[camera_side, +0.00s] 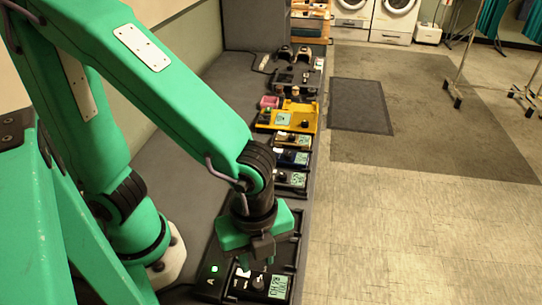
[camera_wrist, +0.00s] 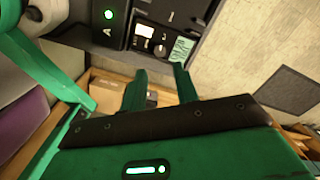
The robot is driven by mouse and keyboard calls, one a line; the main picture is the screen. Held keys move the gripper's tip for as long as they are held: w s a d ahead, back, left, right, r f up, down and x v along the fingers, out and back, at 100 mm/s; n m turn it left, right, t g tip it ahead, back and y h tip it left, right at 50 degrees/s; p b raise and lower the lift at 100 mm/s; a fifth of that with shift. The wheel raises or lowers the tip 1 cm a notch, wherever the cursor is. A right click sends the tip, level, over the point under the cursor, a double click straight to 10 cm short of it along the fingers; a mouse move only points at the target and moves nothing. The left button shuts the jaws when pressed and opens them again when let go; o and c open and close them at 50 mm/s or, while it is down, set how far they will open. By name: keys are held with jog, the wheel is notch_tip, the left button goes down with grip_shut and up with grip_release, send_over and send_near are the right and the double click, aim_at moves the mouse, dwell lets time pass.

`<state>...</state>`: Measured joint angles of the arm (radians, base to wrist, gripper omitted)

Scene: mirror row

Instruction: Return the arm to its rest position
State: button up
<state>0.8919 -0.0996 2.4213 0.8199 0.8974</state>
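My gripper (camera_side: 262,248) hangs at the end of my green arm, over the nearest device in the row. In the wrist view its two green fingers (camera_wrist: 160,78) stand apart with nothing held between them. The nearest device (camera_side: 258,284) is dark, with a black knob and a green display reading roughly "CH 29". It also shows at the top of the wrist view (camera_wrist: 162,42), beyond the fingertips. A lit green lamp (camera_side: 214,268) marked A sits to its left. I cannot tell whether the fingers touch the device.
More devices (camera_side: 292,158) run away along the grey bench, with a yellow tray (camera_side: 286,118) and a pink box (camera_side: 269,102) farther back. Washing machines (camera_side: 395,20) stand at the far wall. The floor to the right is open, with a dark mat (camera_side: 360,106) and garment racks.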

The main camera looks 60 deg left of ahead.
jog(key=w+a+r+n+t, duration=0.2)
jog(key=a+r+n, duration=0.4)
jog(key=a+n, duration=0.4)
jog(key=w+a+r+n+t, duration=0.3)
jog(key=a+r+n, duration=0.4)
jog(key=a+n, duration=0.3)
jog(key=shift+w+a+n+t, duration=0.25)
jog(key=shift+w+n+t, duration=0.05)
jog(key=shift+w, duration=0.15)
dwell(0.5)
